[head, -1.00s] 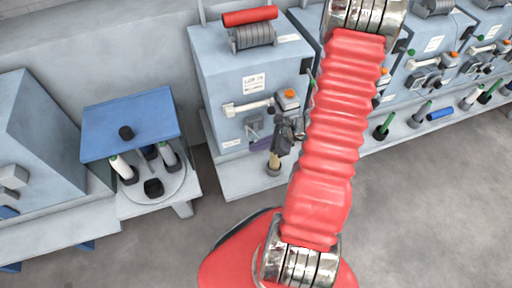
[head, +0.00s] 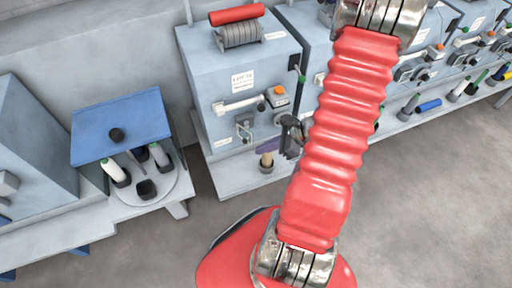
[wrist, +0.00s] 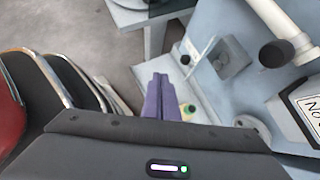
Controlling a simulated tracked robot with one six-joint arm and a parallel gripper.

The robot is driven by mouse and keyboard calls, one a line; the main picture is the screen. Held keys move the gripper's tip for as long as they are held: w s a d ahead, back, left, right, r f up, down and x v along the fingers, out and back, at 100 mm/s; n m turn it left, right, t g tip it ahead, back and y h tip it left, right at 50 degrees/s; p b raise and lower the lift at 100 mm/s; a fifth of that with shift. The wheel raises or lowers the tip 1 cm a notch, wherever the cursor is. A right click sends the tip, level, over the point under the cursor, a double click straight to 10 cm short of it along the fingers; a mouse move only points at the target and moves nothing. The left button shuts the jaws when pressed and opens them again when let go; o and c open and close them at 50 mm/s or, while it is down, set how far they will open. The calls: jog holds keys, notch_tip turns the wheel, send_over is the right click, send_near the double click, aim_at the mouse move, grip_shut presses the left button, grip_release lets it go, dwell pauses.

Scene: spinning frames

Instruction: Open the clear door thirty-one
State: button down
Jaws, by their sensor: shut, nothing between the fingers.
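My gripper (head: 266,147) has purple fingers pressed together and empty, in front of the lower face of the nearest blue-grey machine (head: 222,75). In the wrist view the shut fingers (wrist: 164,100) point down past the machine's face. That face carries a white bar handle (head: 240,104) with a dark knob, a metal bracket (head: 243,131) and a label (head: 243,80) too small to read. In the wrist view the bar (wrist: 270,18) and bracket (wrist: 228,57) lie right of the fingers, apart from them. I cannot make out a clear door marked thirty-one.
A blue-topped stand (head: 122,122) holding bobbins on a round plate (head: 165,187) is at left. A bobbin (head: 266,164) stands on the ledge just below my fingers. More machines and bobbins line the right. The grey floor (head: 420,200) in front is open.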

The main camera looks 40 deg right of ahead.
jog(key=s+d+r, duration=0.1)
jog(key=s+r, duration=0.4)
jog(key=shift+d, duration=0.15)
jog(key=shift+w, duration=0.1)
jog(key=a+r+n+h, duration=0.3)
jog(key=a+r+n, duration=0.7)
jog(key=r+n, duration=0.3)
jog(key=a+r+n+g+h, duration=0.1)
jog(key=a+r+n+h, duration=0.2)
jog(key=a+r+n, duration=0.8)
notch_tip(320, 180, up, 2)
jog(key=n, duration=0.4)
jog(key=shift+a, duration=0.3)
jog(key=shift+w, duration=0.1)
